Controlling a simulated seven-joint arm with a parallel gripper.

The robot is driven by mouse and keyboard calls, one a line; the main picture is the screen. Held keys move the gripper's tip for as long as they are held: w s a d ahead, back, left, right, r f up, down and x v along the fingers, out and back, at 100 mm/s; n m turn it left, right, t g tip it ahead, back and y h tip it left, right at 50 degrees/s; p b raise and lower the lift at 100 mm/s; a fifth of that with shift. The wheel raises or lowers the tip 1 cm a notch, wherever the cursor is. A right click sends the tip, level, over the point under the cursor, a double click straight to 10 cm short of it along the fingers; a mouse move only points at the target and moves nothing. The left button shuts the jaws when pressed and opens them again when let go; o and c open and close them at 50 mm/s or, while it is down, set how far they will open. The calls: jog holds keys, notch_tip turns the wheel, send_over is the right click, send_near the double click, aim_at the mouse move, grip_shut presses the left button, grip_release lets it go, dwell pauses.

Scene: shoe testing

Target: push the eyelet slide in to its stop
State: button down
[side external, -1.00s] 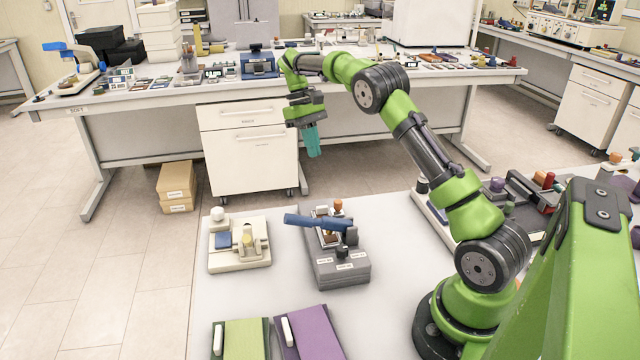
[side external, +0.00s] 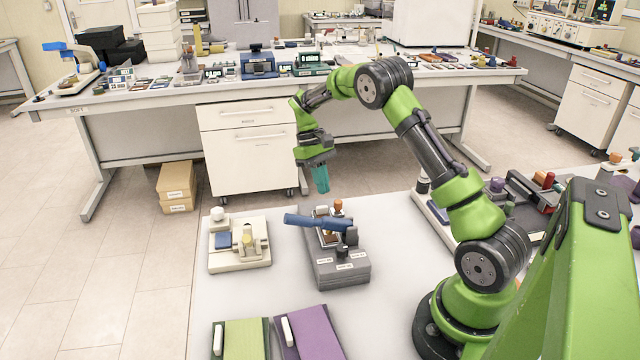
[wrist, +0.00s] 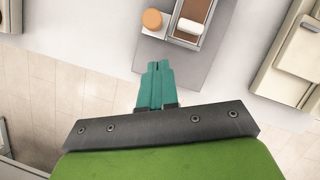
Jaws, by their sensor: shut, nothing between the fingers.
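A grey bench fixture (side external: 335,276) with a blue lever (side external: 308,220), an orange knob (side external: 337,204) and small labelled parts stands on the white table. In the wrist view its grey body (wrist: 140,48), the orange knob (wrist: 152,19) and a brown-and-white piece in a channel (wrist: 187,30) show at the top. I cannot tell which part is the eyelet slide. My gripper (side external: 322,188) has teal fingers, shut and empty, pointing down in the air above the fixture's far side, apart from it.
A cream fixture (side external: 238,263) with a blue pad stands left of the grey one; a cream fixture also shows in the wrist view (wrist: 285,62). A green pad (side external: 247,340) and a purple pad (side external: 312,335) lie in front. Bare table (side external: 295,288) lies between.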

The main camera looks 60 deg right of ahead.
jog(key=shift+s+a, duration=0.25)
jog(key=shift+s, duration=0.5)
jog(key=shift+s+a, duration=0.2)
jog(key=shift+s, duration=0.5)
jog(key=shift+s+a, duration=0.15)
jog(key=shift+s, duration=0.25)
